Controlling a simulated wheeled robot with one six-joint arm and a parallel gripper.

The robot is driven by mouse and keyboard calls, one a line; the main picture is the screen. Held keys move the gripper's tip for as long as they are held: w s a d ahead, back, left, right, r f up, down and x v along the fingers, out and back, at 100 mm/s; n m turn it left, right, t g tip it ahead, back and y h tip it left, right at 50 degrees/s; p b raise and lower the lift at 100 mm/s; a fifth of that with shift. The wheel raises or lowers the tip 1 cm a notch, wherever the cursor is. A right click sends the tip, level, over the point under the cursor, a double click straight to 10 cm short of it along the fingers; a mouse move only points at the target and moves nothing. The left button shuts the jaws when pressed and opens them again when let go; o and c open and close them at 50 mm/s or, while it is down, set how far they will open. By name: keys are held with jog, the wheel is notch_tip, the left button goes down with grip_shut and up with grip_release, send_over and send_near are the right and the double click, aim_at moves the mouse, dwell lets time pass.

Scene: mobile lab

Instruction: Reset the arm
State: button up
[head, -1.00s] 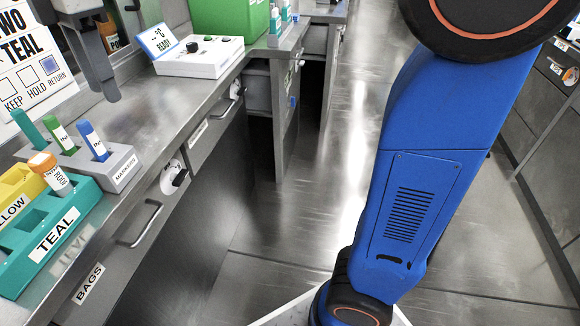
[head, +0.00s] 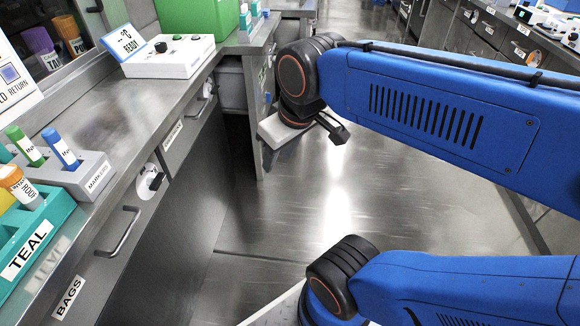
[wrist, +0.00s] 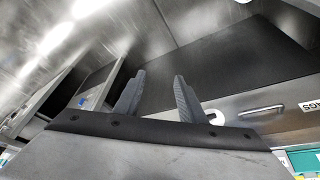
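My gripper (head: 334,128) is at the end of my folded blue arm, over the floor of the aisle to the right of the bench in the head view. In the wrist view my gripper (wrist: 159,76) shows two grey fingers standing apart with nothing between them. It is clear of the bench and its drawers. Part of the gripper is hard to make out in the head view.
The steel bench (head: 120,125) runs along the left. It carries a teal rack (head: 40,235), a grey marker holder (head: 75,178), a white control box (head: 170,57) reading READY and a green bin (head: 195,15). The aisle floor (head: 330,200) is open.

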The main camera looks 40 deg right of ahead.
jog(key=f, duration=0.1)
jog(key=s+d+f+m, duration=0.1)
jog(key=s+f+m, duration=0.1)
jog(key=shift+d, duration=0.25)
dwell(1.1)
